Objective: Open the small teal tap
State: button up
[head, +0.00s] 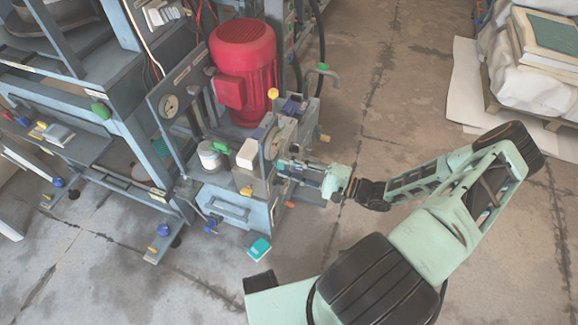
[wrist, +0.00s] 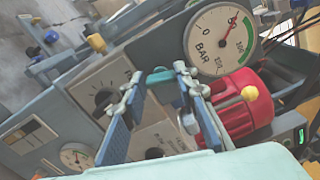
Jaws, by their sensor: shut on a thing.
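The small teal tap (wrist: 161,78) shows in the wrist view between the fingertips of my gripper (wrist: 158,88), in front of the grey panel. The gripper is shut on it, with the two blue-padded fingers on either side. In the head view my gripper (head: 284,166) reaches from the right to the side of the press unit (head: 232,207) with the red motor. The tap cannot be made out there; the gripper and panel parts cover that spot.
A BAR gauge (wrist: 221,40) and a dark knob (wrist: 104,99) sit close to the fingers. The red motor (head: 244,62) stands behind. A teal block (head: 259,249) lies on the floor. A loaded pallet (head: 533,108) stands at right; the floor between is clear.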

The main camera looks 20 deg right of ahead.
jog(key=shift+n, duration=1.3)
jog(key=shift+f+n, duration=0.1)
jog(key=shift+n, duration=0.2)
jog(key=o, duration=1.2)
jog(key=shift+c, duration=0.2)
jog(key=shift+d, duration=0.1)
jog(key=v, duration=1.2)
